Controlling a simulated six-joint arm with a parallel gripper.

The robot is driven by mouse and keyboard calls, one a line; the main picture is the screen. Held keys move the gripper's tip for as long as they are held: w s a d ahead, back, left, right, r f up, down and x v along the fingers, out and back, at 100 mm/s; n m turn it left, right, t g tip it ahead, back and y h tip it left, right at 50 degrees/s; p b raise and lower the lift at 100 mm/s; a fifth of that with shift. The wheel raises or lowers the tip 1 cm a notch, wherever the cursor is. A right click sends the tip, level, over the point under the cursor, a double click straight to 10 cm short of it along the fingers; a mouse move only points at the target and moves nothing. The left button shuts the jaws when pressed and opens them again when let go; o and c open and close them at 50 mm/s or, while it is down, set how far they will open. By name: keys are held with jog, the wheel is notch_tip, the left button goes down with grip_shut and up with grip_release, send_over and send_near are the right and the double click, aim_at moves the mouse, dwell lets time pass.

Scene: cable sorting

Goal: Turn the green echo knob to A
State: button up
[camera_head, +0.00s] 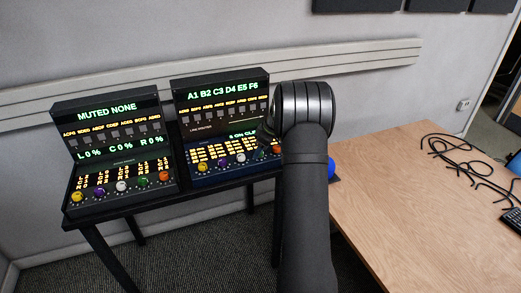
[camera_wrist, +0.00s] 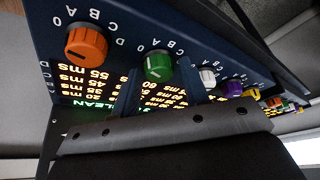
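The green knob (camera_wrist: 158,67) on the blue lower panel of the right box shows in the wrist view, between an orange knob (camera_wrist: 86,45) and a white knob (camera_wrist: 207,77). Letters and a 0 ring it upside down. I cannot tell which mark its pointer faces. In the head view my arm (camera_head: 307,170) covers the right end of that panel, and the green knob (camera_head: 262,155) shows just left of it. My gripper's dark body (camera_wrist: 160,140) fills the bottom of the wrist view, close to the knobs.
The left box (camera_head: 118,150) has its own row of knobs, including another green knob (camera_head: 141,182). A purple knob (camera_wrist: 232,89) lies beyond the white one. A blue object (camera_head: 331,168) sits right of my arm. The wooden table (camera_head: 400,190) holds black cables (camera_head: 455,155) at the far right.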

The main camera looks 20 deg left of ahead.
jog(key=c, duration=0.7)
jog(key=shift+o, duration=0.2)
jog(key=shift+m, duration=0.3)
jog(key=shift+s+m+t, duration=0.1)
jog(key=shift+m+t, duration=0.5)
jog(key=shift+m, duration=0.6)
jog(key=shift+s+m+t+h, duration=0.1)
jog(key=shift+m+t+h, duration=0.4)
jog(key=shift+m, duration=1.4)
jog(key=o, duration=0.9)
jog(key=shift+t, duration=0.3)
jog(key=shift+o, duration=0.2)
